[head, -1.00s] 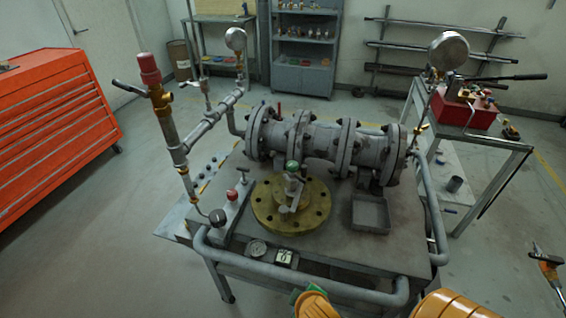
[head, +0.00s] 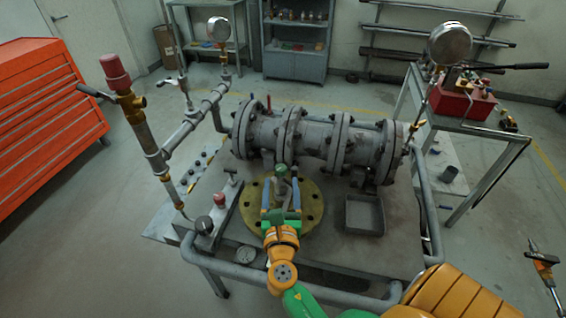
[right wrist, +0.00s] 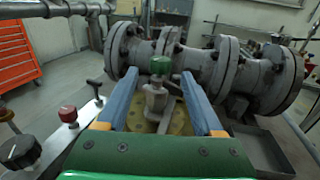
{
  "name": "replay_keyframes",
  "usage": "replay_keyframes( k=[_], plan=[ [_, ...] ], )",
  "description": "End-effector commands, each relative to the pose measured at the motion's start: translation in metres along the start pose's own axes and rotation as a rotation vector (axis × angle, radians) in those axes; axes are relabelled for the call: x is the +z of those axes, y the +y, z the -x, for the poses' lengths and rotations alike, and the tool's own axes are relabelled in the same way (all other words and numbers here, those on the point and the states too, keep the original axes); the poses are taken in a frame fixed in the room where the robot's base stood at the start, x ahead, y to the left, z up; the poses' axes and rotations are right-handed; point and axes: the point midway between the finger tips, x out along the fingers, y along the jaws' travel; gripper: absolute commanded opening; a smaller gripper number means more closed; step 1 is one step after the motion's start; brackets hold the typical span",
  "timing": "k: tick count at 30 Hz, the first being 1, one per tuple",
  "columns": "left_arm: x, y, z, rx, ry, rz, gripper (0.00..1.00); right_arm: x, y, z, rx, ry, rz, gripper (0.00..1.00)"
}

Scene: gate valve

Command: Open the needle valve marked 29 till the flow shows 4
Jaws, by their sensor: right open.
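A small valve with a green knob (head: 281,170) stands upright over a round brass flange (head: 312,212) on the bench. No number 29 can be read on any valve. The knob shows in the right wrist view (right wrist: 161,65), above a grey valve body (right wrist: 156,98). My right gripper (head: 281,186) is open, its two blue fingers pointing at the valve, one on each side of its body. In the right wrist view the fingers (right wrist: 159,80) stand apart, with a gap to the body on both sides. No flow reading is legible. My left gripper is out of view.
Left of the flange stand a red knob (head: 219,199), a black knob (head: 204,225) and a T-handle (head: 231,175). A small dial (head: 245,255) lies in front. A flanged pipe (head: 315,140) runs behind, an empty tray (head: 365,214) is at right, and a rail borders the bench.

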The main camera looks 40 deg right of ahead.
Motion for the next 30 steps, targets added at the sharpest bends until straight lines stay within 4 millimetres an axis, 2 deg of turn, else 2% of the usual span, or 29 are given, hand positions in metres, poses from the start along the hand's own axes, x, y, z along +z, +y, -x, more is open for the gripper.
replay_keyframes(
  k=[6,9,12,18,20,26,30],
  plan=[
    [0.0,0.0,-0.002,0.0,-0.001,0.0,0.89,0.001,-0.001,-0.043,-0.002,-0.004,0.0,0.68],
    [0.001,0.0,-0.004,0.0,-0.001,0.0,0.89,0.0,0.0,-0.058,-0.001,-0.002,0.0,0.68],
    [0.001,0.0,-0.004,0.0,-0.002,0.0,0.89,0.0,-0.001,-0.064,-0.003,0.0,-0.001,0.68],
    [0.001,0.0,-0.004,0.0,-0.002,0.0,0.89,0.0,-0.001,-0.065,-0.003,0.001,-0.002,0.68],
    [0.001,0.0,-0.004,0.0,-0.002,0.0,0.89,0.0,-0.001,-0.065,-0.003,0.001,-0.002,0.55],
    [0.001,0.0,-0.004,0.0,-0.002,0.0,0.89,0.0,-0.001,-0.065,-0.003,0.001,-0.003,0.01],
    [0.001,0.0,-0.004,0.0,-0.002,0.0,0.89,0.0,-0.001,-0.065,-0.002,0.001,-0.003,0.0]
  ],
)
